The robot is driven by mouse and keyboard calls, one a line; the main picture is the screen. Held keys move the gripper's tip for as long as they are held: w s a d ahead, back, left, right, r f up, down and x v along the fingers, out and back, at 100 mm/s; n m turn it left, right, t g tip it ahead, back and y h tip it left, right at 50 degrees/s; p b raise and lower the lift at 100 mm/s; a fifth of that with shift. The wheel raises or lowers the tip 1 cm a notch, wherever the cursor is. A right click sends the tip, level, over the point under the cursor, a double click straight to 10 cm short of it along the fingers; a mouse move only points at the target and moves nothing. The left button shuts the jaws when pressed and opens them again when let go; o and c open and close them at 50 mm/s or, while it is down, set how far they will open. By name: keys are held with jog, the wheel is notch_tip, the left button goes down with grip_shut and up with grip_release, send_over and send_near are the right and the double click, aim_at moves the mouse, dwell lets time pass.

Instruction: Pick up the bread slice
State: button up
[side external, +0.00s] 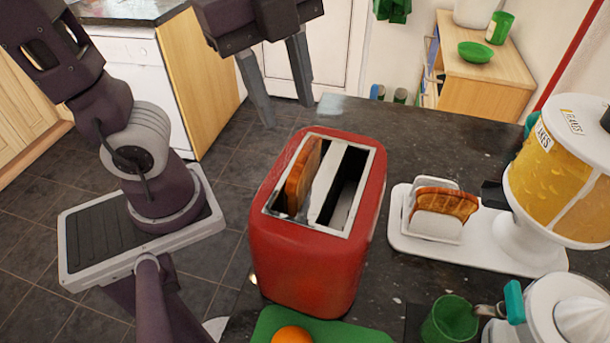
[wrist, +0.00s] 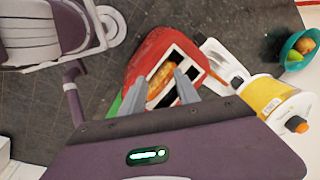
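A toasted bread slice (side external: 303,175) stands in the left slot of the red toaster (side external: 311,262), with its upper part showing above the slot. The toaster's other slot looks empty. In the wrist view the same slice (wrist: 160,88) shows in the toaster (wrist: 146,57), seen between my fingers. A second bread slice (side external: 445,203) stands in a white rack on a white tray. My gripper (side external: 287,114) is open and empty, above and behind the toaster in the side view. Its fingers (wrist: 161,88) are spread apart and touch nothing that I can see.
A cereal dispenser (side external: 561,180) stands right of the rack on the white tray (side external: 407,240). A green board (side external: 262,328) with an orange (side external: 292,335) lies in front of the toaster. A green mug (side external: 450,320) and a juicer (side external: 570,310) stand front right. Dark counter behind the toaster is clear.

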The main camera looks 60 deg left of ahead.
aim_at(305, 151)
jog(key=d+m+g, duration=0.2)
jog(key=d+m, duration=0.3)
jog(key=m, duration=0.5)
jog(key=shift+y, duration=0.3)
jog(key=f, duration=0.2)
jog(key=a+f, duration=0.1)
jog(key=f, duration=0.3)
jog(key=shift+w+a+f, duration=0.15)
jog(key=shift+w+f, duration=0.1)
jog(key=shift+w, duration=0.1)
grip_shut()
